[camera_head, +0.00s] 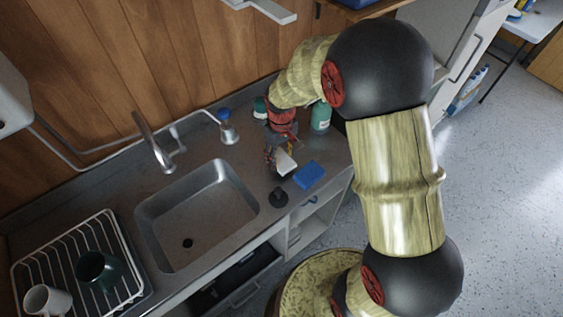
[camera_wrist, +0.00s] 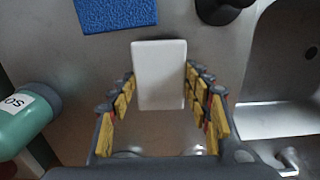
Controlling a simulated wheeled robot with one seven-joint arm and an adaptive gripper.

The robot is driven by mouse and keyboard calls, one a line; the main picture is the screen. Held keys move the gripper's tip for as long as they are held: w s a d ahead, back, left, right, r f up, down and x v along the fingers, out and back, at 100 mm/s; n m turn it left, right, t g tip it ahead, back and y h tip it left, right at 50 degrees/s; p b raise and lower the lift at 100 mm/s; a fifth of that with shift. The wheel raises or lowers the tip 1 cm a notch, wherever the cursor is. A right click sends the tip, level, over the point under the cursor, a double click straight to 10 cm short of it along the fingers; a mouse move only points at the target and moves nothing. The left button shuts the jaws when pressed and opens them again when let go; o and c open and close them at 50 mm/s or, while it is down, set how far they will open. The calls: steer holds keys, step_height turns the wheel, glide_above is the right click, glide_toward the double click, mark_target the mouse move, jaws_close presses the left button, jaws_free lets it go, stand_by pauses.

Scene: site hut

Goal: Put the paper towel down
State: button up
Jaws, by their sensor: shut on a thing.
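The paper towel (camera_head: 286,163) shows as a small white block at the end of my arm, over the counter right of the sink. In the wrist view the white paper towel (camera_wrist: 160,75) sits upright between the two yellow-padded fingers. My gripper (camera_head: 277,155) is shut on it, with a finger on each side. Its fingers also show in the wrist view (camera_wrist: 160,90). Whether its underside touches the counter I cannot tell. The wrist hides part of the gripper in the head view.
A blue sponge (camera_head: 309,174) lies just right of the towel. A black stopper-like object (camera_head: 278,198) stands near the counter's front edge. A green bottle (camera_head: 321,117) stands behind. The sink (camera_head: 200,215) is left, with a dish rack (camera_head: 123,240) beyond. Bare counter (camera_head: 250,165) lies between.

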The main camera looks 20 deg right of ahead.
steer(key=shift+f, duration=1.25)
steer(key=shift+s, duration=0.1)
steer(key=shift+f, duration=0.15)
steer(key=o, duration=1)
